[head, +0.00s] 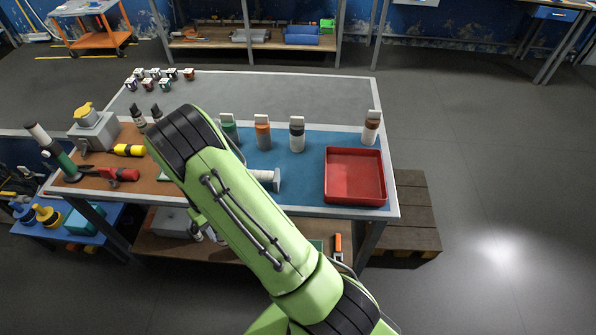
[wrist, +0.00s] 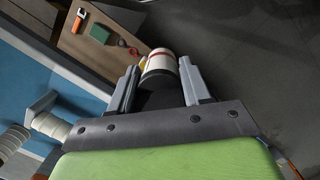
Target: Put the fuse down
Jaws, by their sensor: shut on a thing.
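In the wrist view, my gripper (wrist: 158,76) is shut on the fuse (wrist: 160,64), a short white cylinder with a red band and a dark lower part. One finger is on each side of it. The fuse is held in the air, with the floor and a low shelf behind it, not on any surface I can see. In the head view, my green arm hides the gripper and the fuse.
The worktable has a blue mat (head: 310,143) with a red tray (head: 355,178) at right. A white ribbed cylinder (head: 262,176) lies beside my arm. A wooden pallet (head: 408,215) is at right.

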